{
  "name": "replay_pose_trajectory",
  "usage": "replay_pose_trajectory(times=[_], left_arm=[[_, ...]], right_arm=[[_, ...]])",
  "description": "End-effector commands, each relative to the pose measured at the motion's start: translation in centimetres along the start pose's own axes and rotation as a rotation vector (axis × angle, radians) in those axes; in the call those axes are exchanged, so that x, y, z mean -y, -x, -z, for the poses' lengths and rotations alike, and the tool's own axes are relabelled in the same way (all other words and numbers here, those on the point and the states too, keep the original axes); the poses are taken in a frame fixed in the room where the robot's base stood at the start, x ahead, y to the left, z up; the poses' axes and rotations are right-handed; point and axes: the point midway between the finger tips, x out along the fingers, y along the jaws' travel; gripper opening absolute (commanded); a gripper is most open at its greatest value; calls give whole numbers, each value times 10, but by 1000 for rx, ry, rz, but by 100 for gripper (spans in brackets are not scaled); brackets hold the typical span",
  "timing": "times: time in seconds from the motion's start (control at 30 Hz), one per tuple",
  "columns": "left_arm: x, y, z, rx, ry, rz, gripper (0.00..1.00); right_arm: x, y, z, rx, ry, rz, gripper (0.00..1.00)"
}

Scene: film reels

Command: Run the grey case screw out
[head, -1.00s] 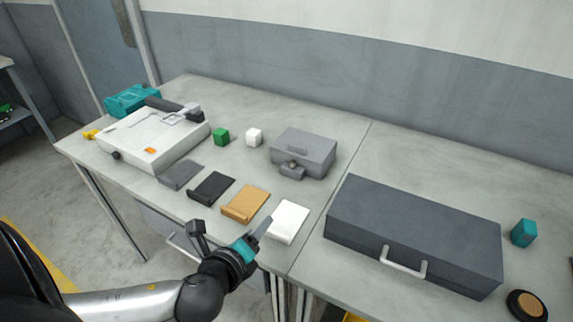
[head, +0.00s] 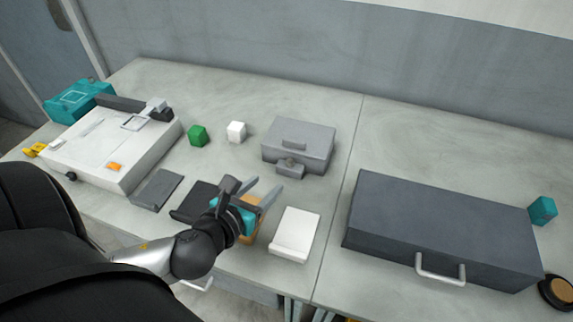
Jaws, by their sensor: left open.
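The small grey case (head: 312,138) stands on the table in the middle of the head view, lid down. Its screw (head: 290,166) sits on a small block low on the front face. My left gripper (head: 268,186) is open with nothing between its fingers. The fingers point up and right, towards the case. My right gripper is out of view.
A white holder (head: 296,232), a black holder (head: 193,203) and a grey holder (head: 156,190) line the front edge. Green (head: 197,135) and white (head: 237,131) cubes stand left of the case. A white machine (head: 110,150) is further left; a large dark case (head: 440,225) stands right.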

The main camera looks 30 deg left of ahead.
Motion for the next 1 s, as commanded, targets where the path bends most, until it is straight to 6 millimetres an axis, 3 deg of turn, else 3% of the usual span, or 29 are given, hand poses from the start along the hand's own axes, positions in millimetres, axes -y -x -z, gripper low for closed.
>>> replay_pose_trajectory(times=[0.7, 1.0], left_arm=[[0, -98, 0, 1, 3, 0, 55], [0, -120, 1, -1, 1, 0, 55]], right_arm=[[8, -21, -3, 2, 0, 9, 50], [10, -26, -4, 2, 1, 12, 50]])
